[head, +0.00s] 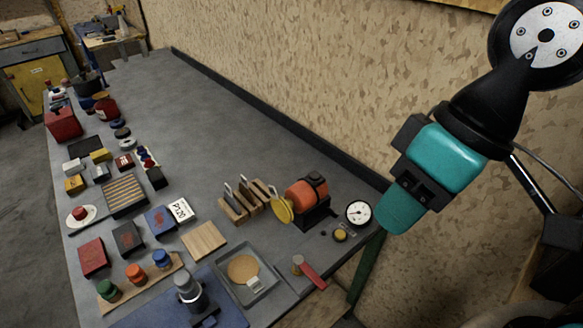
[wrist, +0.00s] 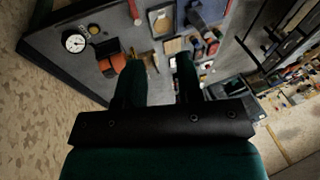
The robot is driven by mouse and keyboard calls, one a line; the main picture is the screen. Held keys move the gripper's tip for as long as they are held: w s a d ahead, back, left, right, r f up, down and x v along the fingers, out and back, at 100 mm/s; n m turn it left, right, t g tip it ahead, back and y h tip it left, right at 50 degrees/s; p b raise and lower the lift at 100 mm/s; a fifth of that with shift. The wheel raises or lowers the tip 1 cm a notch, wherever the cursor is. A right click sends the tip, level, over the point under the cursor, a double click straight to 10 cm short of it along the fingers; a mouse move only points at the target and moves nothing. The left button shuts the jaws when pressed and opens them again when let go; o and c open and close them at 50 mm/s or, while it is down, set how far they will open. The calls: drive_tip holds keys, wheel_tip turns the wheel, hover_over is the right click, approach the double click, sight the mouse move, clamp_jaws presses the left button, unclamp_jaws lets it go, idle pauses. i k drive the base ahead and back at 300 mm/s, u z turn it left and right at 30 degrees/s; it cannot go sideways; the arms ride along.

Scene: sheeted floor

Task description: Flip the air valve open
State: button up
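The air valve (head: 297,263) sits near the front right edge of the bench, a small brass-coloured body with a red lever (head: 314,275) pointing toward the bench's edge. In the wrist view the red lever (wrist: 134,9) shows at the top, beyond the fingers. My gripper (head: 391,223) hangs in the air at the right, above and apart from the valve. In the wrist view my gripper (wrist: 161,62) has its two dark green fingers spread with an empty gap between them. From the head view one finger hides the other.
A round gauge (head: 358,212) and a yellow knob (head: 340,235) are close to the valve. An orange motor (head: 306,194) stands behind it, and a grey tray (head: 247,290) is to its left. Several tools and boxes crowd the bench's left. A patterned wall (head: 330,80) runs behind.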

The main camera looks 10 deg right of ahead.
sight(299, 261)
drive_tip(key=k, duration=0.5)
drive_tip(key=z, duration=2.45)
drive_tip(key=k, duration=0.55)
drive_tip(key=u, duration=2.9)
